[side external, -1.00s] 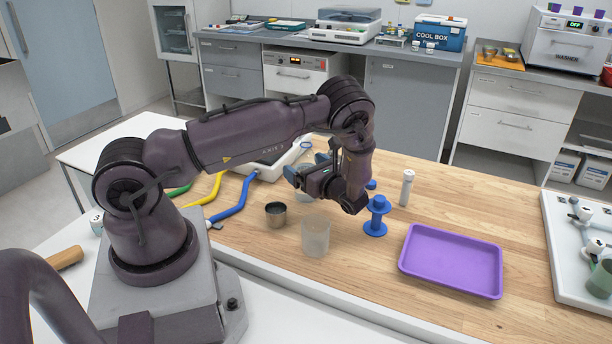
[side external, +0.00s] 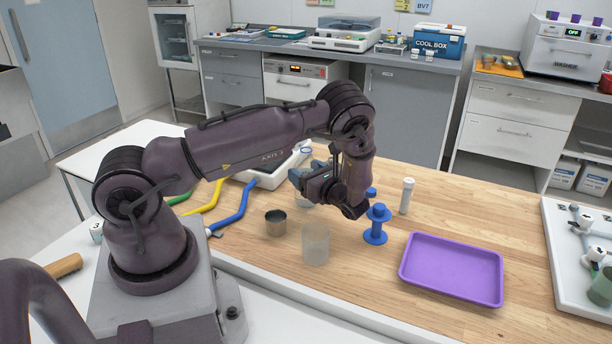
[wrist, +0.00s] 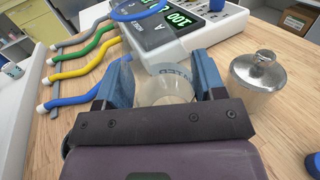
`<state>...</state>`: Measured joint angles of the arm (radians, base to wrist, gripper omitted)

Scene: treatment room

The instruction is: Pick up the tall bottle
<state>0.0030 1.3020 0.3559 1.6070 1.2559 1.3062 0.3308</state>
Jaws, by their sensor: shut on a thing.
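My gripper (wrist: 160,92) is shut on a translucent, pale vessel (wrist: 163,88), with a finger on either side of it. Bluish lettering shows at its far side; I cannot tell whether it is on the vessel or seen through it. In the side view my gripper (side external: 305,178) is low over the wooden table, and the arm hides most of the held vessel. Its height and whether it touches the table cannot be told. A slim white capped bottle (side external: 407,196) stands upright to the right, apart from the gripper.
A purple tray (side external: 452,268) lies empty at right.

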